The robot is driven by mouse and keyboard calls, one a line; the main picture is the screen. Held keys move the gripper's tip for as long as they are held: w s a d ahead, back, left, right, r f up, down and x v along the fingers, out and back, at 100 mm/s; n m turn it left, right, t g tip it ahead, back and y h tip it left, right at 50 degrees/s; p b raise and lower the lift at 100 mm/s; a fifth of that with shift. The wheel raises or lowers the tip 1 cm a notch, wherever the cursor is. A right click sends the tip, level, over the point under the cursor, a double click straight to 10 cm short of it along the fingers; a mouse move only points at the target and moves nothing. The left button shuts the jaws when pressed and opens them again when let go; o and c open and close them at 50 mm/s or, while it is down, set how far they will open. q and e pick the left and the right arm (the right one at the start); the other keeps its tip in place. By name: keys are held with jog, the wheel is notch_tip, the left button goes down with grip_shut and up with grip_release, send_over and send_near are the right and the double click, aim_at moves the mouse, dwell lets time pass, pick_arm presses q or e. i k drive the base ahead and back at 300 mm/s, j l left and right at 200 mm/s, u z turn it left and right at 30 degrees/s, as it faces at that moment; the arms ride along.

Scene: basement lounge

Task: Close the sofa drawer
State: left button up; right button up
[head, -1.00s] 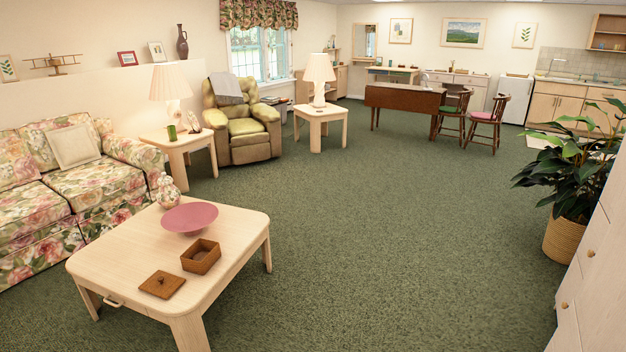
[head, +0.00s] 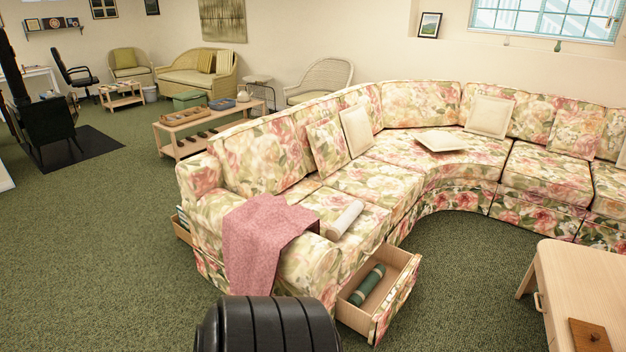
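The floral sofa (head: 335,192) curves from the centre to the right of the head view. The sofa drawer (head: 352,318) is pulled out from the base of its near section, on the side facing the coffee table. It has pale wooden sides and a floral front (head: 397,302). A dark green roll (head: 367,285) lies inside it. A second wooden drawer or box (head: 181,230) with book-like items sticks out at the sofa's left side. Neither of my grippers is in view.
A pink throw (head: 262,245) hangs over the near armrest, with a white roll (head: 345,219) beside it. A pale coffee table (head: 575,275) stands at the right. Green carpet is clear between table and drawer and at the left. A low slatted table (head: 172,148) stands behind the sofa.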

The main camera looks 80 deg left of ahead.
aim_at(373, 318)
jog(key=u, duration=2.1)
